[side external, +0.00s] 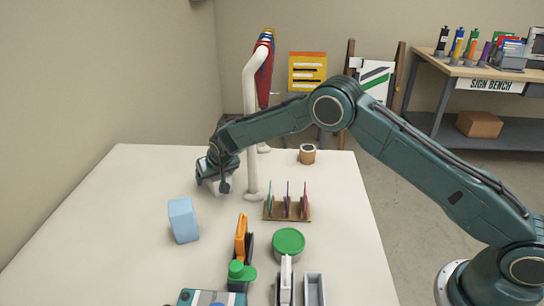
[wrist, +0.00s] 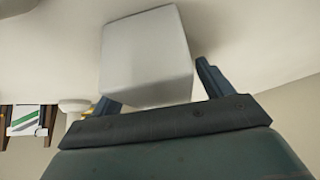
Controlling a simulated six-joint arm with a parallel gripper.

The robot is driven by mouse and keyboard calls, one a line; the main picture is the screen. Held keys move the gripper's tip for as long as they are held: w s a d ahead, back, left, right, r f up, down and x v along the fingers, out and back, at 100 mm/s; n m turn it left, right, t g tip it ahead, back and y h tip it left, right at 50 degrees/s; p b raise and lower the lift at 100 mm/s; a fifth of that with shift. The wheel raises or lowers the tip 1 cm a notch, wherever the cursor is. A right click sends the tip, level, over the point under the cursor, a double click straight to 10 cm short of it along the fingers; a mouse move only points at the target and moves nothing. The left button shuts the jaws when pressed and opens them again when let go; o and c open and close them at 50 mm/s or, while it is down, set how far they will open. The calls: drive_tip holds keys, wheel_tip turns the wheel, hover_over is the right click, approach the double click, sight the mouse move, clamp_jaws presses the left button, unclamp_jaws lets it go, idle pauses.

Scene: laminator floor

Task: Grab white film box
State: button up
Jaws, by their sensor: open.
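The white film box (wrist: 146,55) shows large in the wrist view, a plain pale block between the two fingers. In the side view it is a small white shape (side external: 217,186) at my gripper, partly hidden by it. My gripper (side external: 218,184) is low over the left part of the white table; in the wrist view its two dark blue fingers (wrist: 158,88) are spread apart, one on each side of the box. A gap shows between the right finger and the box; contact on the left side cannot be told.
A light blue box (side external: 183,220) stands in front of my gripper. A white post (side external: 251,130) rises close to its right. A wooden rack (side external: 287,208), a tape roll (side external: 307,154) and a green-lidded jar (side external: 288,243) stand farther right. The table's left side is clear.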

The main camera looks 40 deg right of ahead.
drive_tip(key=shift+c, duration=0.5)
drive_tip(key=c, duration=1.2)
drive_tip(key=shift+r, duration=0.1)
wheel_tip(320, 180, up, 20)
